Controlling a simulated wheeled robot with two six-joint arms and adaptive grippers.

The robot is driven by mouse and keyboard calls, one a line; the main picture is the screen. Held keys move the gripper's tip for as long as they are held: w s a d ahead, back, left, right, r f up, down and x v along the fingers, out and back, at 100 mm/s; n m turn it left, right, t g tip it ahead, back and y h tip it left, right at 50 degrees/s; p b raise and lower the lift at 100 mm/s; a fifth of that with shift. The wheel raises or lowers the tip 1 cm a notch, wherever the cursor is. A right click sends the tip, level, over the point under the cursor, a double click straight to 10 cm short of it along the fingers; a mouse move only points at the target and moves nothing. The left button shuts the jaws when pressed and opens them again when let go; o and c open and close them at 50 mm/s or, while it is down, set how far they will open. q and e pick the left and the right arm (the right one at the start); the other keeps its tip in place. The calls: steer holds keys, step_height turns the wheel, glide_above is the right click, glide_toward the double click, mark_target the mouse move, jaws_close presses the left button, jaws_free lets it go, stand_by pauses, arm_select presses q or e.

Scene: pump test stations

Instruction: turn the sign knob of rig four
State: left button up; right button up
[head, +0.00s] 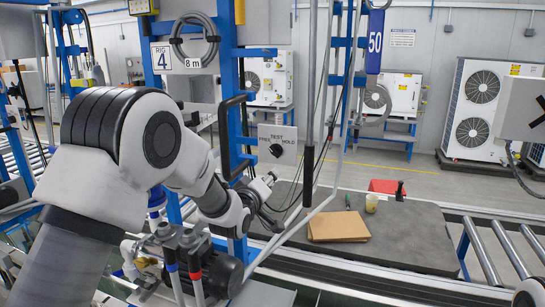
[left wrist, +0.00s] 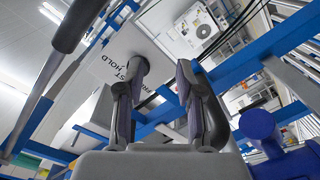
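The rig four plate (head: 161,58) hangs on a blue post. Below and right of it is a small white sign (head: 283,135) reading TEST, FREE and HOLD, with a dark knob (head: 277,150) on it. My left gripper (head: 266,188) is just below the sign in the head view. In the left wrist view the gripper (left wrist: 158,70) is open, with nothing between its fingers. The sign (left wrist: 112,45) faces it, upper left, and the dark knob (left wrist: 137,66) shows at the tip of the left finger. I cannot tell whether they touch.
A coiled grey hose (head: 194,40) hangs above the sign. Upright pipes and cables stand just right of it. A dark bench top (head: 400,235) holds a brown folder (head: 338,226), a yellowish cup (head: 371,203) and a red item (head: 386,186). A pump motor (head: 222,272) sits below my left arm.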

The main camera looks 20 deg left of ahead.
mark_target(273, 153)
arm_select(q)
step_height(273, 153, up, 6)
steer(key=a+p, duration=0.1)
steer(key=shift+t, duration=0.3)
steer(key=w+p, duration=0.1)
steer(key=w, duration=0.1)
steer(key=w+f+p, duration=0.1)
steer(key=w, duration=0.1)
steer(key=w+d, duration=0.1)
steer(key=w, duration=0.1)
steer(key=shift+w+f+p, duration=0.15)
steer(key=shift+w+p, duration=0.25)
steer(key=shift+s+a, duration=0.25)
steer(key=shift+s, duration=0.05)
steer(key=shift+w, duration=0.15)
jaws_close()
arm_select(e)
steer(key=r, duration=0.5)
steer(key=shift+s+a+r, duration=0.1)
steer(key=shift+s+a, duration=0.2)
steer(key=shift+s, duration=0.1)
